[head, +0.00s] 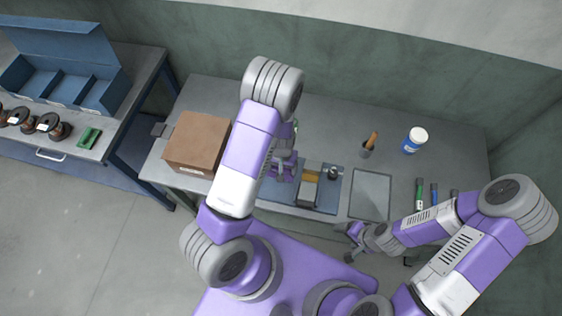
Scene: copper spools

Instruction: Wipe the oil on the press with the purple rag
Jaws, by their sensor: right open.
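The press (308,190) stands on a blue base on the middle of the table, with a grey block and a dark knob. A yellow-brown patch (311,176) shows on its top; I cannot tell if it is oil. My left gripper (284,172) is just left of the press, partly hidden by my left arm. Purple shows around it, and I cannot tell whether that is the rag or my own wrist. Its fingers are not clear. My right gripper (349,243) is open and empty at the table's front edge, below the grey tray.
A cardboard box (197,143) stands left of my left arm. A grey tray (370,195), a cup with a brown handle (367,149), a white-lidded jar (414,140) and markers (420,194) are to the right. A side bench holds a blue box (62,75) and copper spools (50,125).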

